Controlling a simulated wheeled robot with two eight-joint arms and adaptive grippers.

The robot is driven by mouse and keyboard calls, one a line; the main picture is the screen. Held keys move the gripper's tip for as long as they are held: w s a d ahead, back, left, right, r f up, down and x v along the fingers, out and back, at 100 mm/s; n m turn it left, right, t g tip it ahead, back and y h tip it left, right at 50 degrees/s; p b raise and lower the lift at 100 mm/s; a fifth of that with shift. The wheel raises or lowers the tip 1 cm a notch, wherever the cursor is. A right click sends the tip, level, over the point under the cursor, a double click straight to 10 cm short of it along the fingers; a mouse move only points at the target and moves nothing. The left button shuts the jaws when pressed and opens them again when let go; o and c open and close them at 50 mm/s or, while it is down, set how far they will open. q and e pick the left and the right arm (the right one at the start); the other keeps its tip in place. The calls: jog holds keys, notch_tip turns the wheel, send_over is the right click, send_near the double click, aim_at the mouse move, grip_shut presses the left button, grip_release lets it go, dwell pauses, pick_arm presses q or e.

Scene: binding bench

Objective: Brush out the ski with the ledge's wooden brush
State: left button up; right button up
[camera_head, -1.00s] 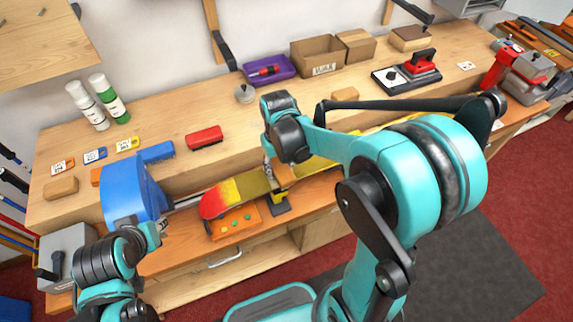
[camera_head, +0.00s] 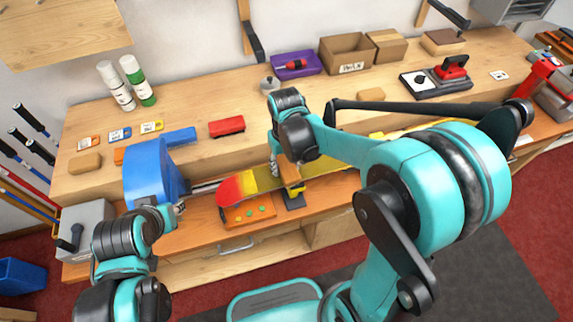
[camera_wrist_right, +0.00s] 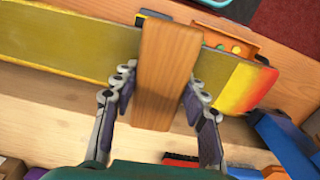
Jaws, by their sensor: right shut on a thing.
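The ski (camera_head: 325,168) lies lengthwise along the front of the bench, olive-yellow with a red and yellow tip at the left. It also shows in the right wrist view (camera_wrist_right: 60,45). My right gripper (camera_head: 285,172) is shut on the wooden brush (camera_head: 291,176), its fingers on either side of the block in the wrist view (camera_wrist_right: 168,75). The brush lies across the ski near the coloured tip; its underside is hidden, so contact is unclear. My left gripper (camera_head: 168,214) is beside a blue housing; its fingers cannot be made out.
The blue housing (camera_head: 150,175) stands left of the ski tip. An orange tray (camera_head: 248,214) sits below the tip. The ledge behind holds a red brush (camera_head: 227,126), a blue block (camera_head: 180,137), a purple tray (camera_head: 297,66), a lidded tin (camera_head: 269,84) and cardboard boxes (camera_head: 346,53).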

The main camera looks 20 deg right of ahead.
jog(key=shift+r+p, duration=2.1)
jog(key=shift+r, duration=0.8)
jog(key=shift+r+p, duration=1.2)
jog(key=shift+r, duration=0.35)
jog(key=shift+f, duration=0.1)
